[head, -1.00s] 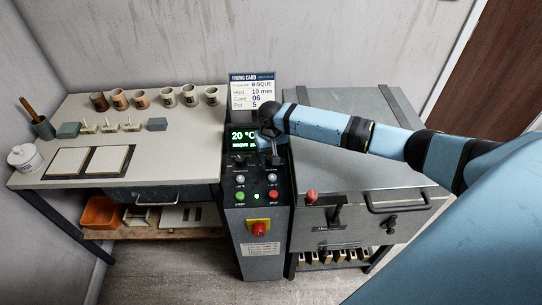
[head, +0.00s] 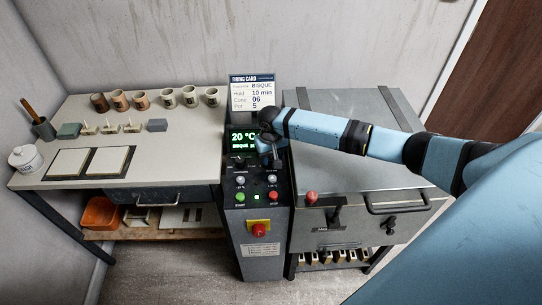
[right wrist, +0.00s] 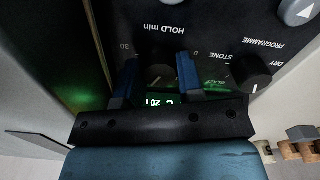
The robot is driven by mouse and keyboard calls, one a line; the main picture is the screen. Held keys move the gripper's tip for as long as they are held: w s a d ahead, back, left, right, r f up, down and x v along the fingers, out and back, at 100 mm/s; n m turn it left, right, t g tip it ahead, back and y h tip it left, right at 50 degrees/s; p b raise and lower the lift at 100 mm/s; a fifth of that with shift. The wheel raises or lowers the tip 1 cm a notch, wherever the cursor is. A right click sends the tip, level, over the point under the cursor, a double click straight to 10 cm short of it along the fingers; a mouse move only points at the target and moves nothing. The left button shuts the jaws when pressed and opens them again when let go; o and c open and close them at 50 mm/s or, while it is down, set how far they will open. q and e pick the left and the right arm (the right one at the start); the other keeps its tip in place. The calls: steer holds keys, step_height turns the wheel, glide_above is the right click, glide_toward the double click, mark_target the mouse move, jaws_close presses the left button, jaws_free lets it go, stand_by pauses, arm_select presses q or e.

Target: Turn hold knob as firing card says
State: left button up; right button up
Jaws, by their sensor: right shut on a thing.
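The firing card (head: 252,92) stands behind the control panel and reads BISQUE, Hold 10 min, Cone 06, Pot 5. The kiln's display (head: 241,140) shows 20 °C and BISQUE, its right end hidden by my gripper. My right gripper (head: 270,152) is at the upper right of the panel. In the right wrist view its two blue fingers (right wrist: 158,82) are on either side of the dark hold knob (right wrist: 160,74), shut on it, below the upside-down "HOLD min" label. The knob's exact setting is hard to read. My left gripper is not in view.
The programme knob (right wrist: 252,72) is close beside the fingers. Below are green and red buttons and a red emergency knob (head: 259,229) on yellow. The kiln (head: 345,160) stands right; a worktable (head: 190,135) with cups and tiles stands left.

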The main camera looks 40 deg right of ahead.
mark_target(271, 158)
steer(key=n+p, duration=0.2)
steer(key=p, duration=0.1)
steer(key=shift+r, duration=0.2)
steer(key=n+p, duration=0.2)
steer(key=n, duration=0.1)
steer(key=n+p, duration=0.1)
steer(key=n, duration=0.2)
steer(key=shift+f+n, duration=0.1)
steer(key=shift+n, duration=0.2)
steer(key=shift+f+n+p, duration=0.1)
steer(key=shift+n+p, duration=0.5)
steer(key=shift+n, duration=0.7)
steer(key=o, duration=0.9)
step_height(271, 158, up, 14)
steer(key=shift+f+b, duration=0.1)
steer(key=shift+b, duration=0.25)
